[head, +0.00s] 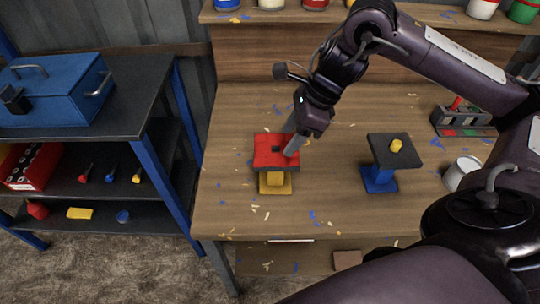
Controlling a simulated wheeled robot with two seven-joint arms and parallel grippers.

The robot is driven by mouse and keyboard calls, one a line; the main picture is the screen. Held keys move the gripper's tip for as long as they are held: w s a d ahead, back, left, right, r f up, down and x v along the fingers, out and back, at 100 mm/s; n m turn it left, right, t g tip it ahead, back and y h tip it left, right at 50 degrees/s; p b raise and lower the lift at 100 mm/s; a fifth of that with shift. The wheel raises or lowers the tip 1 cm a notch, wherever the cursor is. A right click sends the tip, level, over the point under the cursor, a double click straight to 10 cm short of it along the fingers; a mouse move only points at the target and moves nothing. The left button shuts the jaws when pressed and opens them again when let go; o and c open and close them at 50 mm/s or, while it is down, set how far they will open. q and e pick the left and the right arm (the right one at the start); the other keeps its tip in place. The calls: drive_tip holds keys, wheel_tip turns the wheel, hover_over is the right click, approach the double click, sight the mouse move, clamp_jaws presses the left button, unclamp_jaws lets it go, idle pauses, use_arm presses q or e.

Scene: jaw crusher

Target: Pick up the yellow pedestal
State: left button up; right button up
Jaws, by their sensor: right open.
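The yellow pedestal (275,186) stands upright on the wooden workbench, left of its middle. On it is a square plate with a red top (266,157), a dark edge and a small dark square in its middle. My right gripper (290,150) reaches down from above, with its fingertips over the right part of the red top. It is open, seen nearly edge-on; I cannot tell whether it touches the plate. Nothing shows held in it. My left gripper is not in view.
A blue pedestal (379,179) with a black top and a yellow piece (396,145) stands to the right. A grey tool holder (464,121) and a white cup (460,172) are farther right. A dark shelf (140,105) stands left. The bench between the pedestals is clear except paint specks.

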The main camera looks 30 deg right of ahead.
sight(277, 160)
drive_tip(key=shift+s+d+f, duration=0.1)
drive_tip(key=shift+d+f, duration=0.05)
drive_tip(key=shift+f, duration=0.15)
drive_tip(key=b+x, duration=0.1)
drive_tip(key=x, duration=0.2)
drive_tip(key=shift+b, duration=0.4)
drive_tip(key=x, duration=0.3)
drive_tip(key=shift+f+p, duration=0.1)
drive_tip(key=shift+p, duration=0.25)
drive_tip(key=shift+f, duration=0.35)
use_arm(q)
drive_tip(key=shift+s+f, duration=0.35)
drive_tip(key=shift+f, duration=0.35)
use_arm(e)
drive_tip(key=shift+c, duration=0.2)
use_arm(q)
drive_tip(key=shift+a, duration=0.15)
use_arm(e)
clamp_jaws()
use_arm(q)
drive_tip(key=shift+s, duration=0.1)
